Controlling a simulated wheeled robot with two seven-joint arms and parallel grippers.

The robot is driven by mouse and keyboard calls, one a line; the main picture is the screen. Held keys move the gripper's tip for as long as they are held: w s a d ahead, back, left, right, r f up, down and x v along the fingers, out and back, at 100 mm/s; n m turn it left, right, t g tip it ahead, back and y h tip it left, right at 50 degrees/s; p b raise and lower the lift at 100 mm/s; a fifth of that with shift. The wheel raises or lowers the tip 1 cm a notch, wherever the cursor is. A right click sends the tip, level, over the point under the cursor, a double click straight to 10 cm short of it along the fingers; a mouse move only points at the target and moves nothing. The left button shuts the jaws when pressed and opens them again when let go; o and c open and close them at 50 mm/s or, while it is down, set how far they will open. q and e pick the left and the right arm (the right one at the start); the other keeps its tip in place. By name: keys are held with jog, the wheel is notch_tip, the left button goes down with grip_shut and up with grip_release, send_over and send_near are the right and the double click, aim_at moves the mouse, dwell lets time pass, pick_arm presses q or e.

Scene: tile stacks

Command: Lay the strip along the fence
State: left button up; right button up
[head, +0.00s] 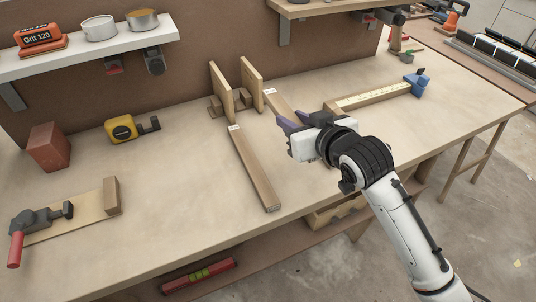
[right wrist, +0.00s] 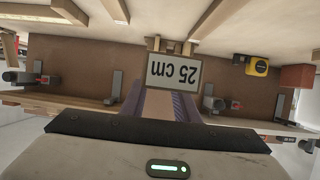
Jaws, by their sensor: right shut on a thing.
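My right gripper (head: 287,122), with purple fingers, is shut on a wooden strip (head: 282,104). In the right wrist view the strip (right wrist: 158,105) sits between the fingers (right wrist: 160,107), and its white label (right wrist: 175,70) reads "25 cm" upside down. The gripper hides part of the strip in the head view; I cannot tell if it touches the table. A wooden rail with a yellow scale (head: 372,97), seemingly the fence, lies to the gripper's right, with a blue stop (head: 416,84) at its far end. A second labelled strip (head: 256,172) lies flat left of the gripper. My left gripper is not in view.
Two upright boards (head: 221,92) stand in a rack behind the strips. A yellow tape measure (head: 122,129), a reddish block (head: 49,147) and a red-handled clamp on a board (head: 70,222) are at the left. The workbench (head: 180,185) is clear around its front middle.

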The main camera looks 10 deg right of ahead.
send_over(287, 165)
jog(key=shift+y, duration=0.3)
notch_tip(287, 165, down, 9)
jog(key=shift+f+b, duration=0.1)
jog(key=shift+b, duration=0.2)
jog(key=shift+f, duration=1.9)
jog(key=shift+f+b, duration=0.2)
jog(key=shift+b, duration=0.1)
jog(key=o, duration=1.1)
